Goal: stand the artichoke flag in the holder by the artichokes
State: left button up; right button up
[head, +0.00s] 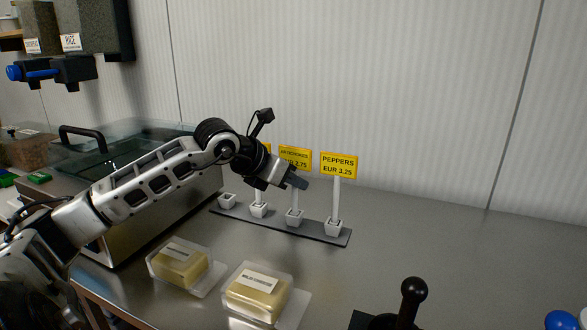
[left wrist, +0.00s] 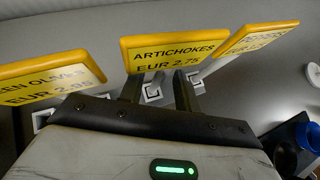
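The yellow artichoke flag (head: 295,158) reads ARTICHOKES EUR 2.75. Its white stem appears to stand in the third socket (head: 294,216) from the left on a dark strip (head: 317,234). My left gripper (head: 296,182) is at the stem, just below the sign. The left wrist view shows the artichoke flag (left wrist: 174,52) close ahead, with the left gripper's two fingers (left wrist: 159,92) apart below it. A white socket shows in the gap; whether the fingers touch the stem is unclear. No artichokes are recognisable, and my right gripper is not in view.
The peppers flag (head: 338,164) stands right of it; the green olives flag (left wrist: 50,80) is left. The leftmost socket (head: 227,201) is empty. Two wrapped yellow blocks (head: 181,266) (head: 256,295) lie in front. A black knob (head: 413,290) rises at front right.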

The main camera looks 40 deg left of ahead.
pick_arm(q)
grip_shut()
jog(key=shift+r, duration=0.1)
jog(key=shift+r+p, duration=1.4)
jog(key=shift+r, duration=0.75)
notch_tip(320, 180, up, 6)
jog(key=r+p, duration=0.1)
jog(key=p, duration=0.4)
send_over(293, 159)
jog(key=shift+s+f, duration=0.25)
jog(key=shift+s, duration=0.2)
